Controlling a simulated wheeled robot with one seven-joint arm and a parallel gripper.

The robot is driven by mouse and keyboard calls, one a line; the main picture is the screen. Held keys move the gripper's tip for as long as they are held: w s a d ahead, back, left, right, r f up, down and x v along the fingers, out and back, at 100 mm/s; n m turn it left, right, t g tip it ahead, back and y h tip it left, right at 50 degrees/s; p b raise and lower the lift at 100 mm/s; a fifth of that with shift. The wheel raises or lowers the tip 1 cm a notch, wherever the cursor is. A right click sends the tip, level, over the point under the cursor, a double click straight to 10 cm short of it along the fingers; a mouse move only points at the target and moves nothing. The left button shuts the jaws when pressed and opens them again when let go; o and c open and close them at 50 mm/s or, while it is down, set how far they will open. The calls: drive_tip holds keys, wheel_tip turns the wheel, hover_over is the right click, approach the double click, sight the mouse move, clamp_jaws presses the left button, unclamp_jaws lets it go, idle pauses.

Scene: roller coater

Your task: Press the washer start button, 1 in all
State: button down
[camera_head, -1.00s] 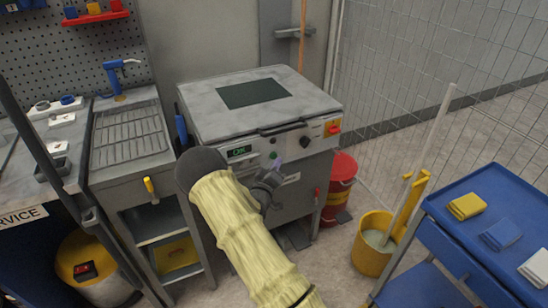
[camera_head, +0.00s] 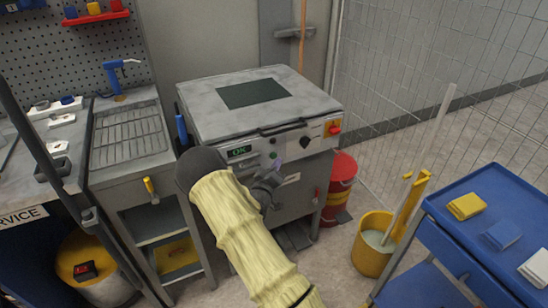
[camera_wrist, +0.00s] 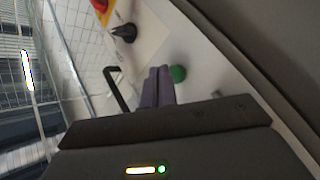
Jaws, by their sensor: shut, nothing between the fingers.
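The washer (camera_head: 225,115) is a grey machine with a flat lid in the middle of the head view. Its front panel has a lit green display (camera_head: 239,151) and a small round green button (camera_head: 273,155). The green button also shows in the wrist view (camera_wrist: 178,74), just right of my fingertips. My gripper (camera_head: 278,166) is shut and empty, with its fingers (camera_wrist: 158,72) pointing at the panel beside the button. I cannot tell whether the fingertips touch the panel. My sleeved arm hides the lower left of the washer's front.
A black knob (camera_head: 305,142) and a red stop button on yellow (camera_head: 333,127) sit right of the green button. A black lid handle (camera_head: 290,127) juts out above it.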

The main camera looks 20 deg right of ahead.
drive_tip(key=shift+w, duration=0.1)
drive_tip(key=shift+w, duration=0.35)
drive_tip(key=shift+w, duration=0.4)
idle(1.0)
drive_tip(key=shift+s, duration=0.85)
drive_tip(key=s, duration=0.5)
drive_tip(key=shift+d, duration=0.1)
idle(0.4)
idle(0.7)
